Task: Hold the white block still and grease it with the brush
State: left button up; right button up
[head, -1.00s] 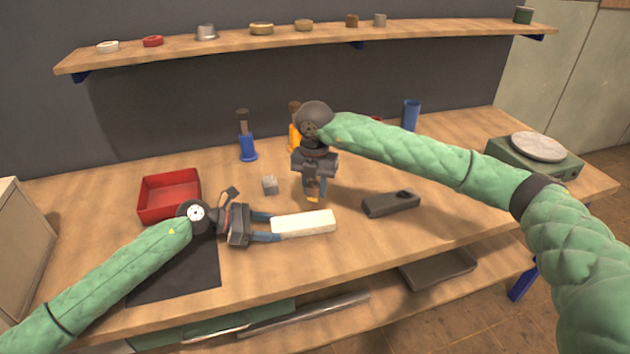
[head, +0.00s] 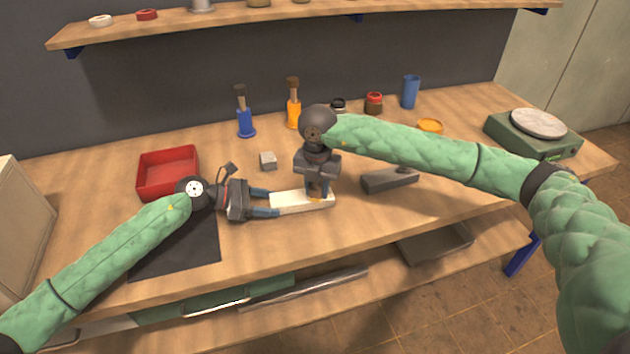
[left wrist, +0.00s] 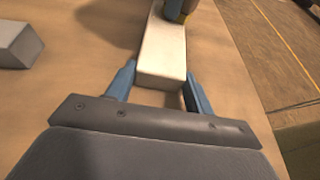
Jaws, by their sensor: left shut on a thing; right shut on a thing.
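The white block (head: 290,200) lies on the table, long side running left to right. My left gripper (head: 265,204) is shut on its left end. The left wrist view shows the block (left wrist: 163,52) between the blue fingers (left wrist: 155,92). My right gripper (head: 318,186) points down over the block's right part, shut on the brush (head: 315,200). Only a small orange-yellow bit of the brush shows low between the fingers, at the block's top. The rest of it is hidden, and I cannot tell whether its bristles touch. In the left wrist view, the right fingers cover the block's far end.
A dark grey tool (head: 390,180) lies right of the block. A grey cube (head: 268,160) and red tray (head: 168,172) sit behind and left. Brushes stand in blue (head: 246,124) and orange (head: 293,112) holders. An orange dish (head: 430,126) is behind my right arm.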

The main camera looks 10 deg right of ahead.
jog(key=shift+s, duration=0.9)
jog(key=shift+w, duration=3.3)
jog(key=shift+d, duration=0.55)
jog(key=shift+s+d, duration=0.15)
jog(key=shift+s, duration=3.05)
jog(key=shift+w+r, duration=0.1)
jog(key=shift+w, duration=3.1)
notch_tip(320, 180, up, 8)
jog(key=shift+s, duration=0.1)
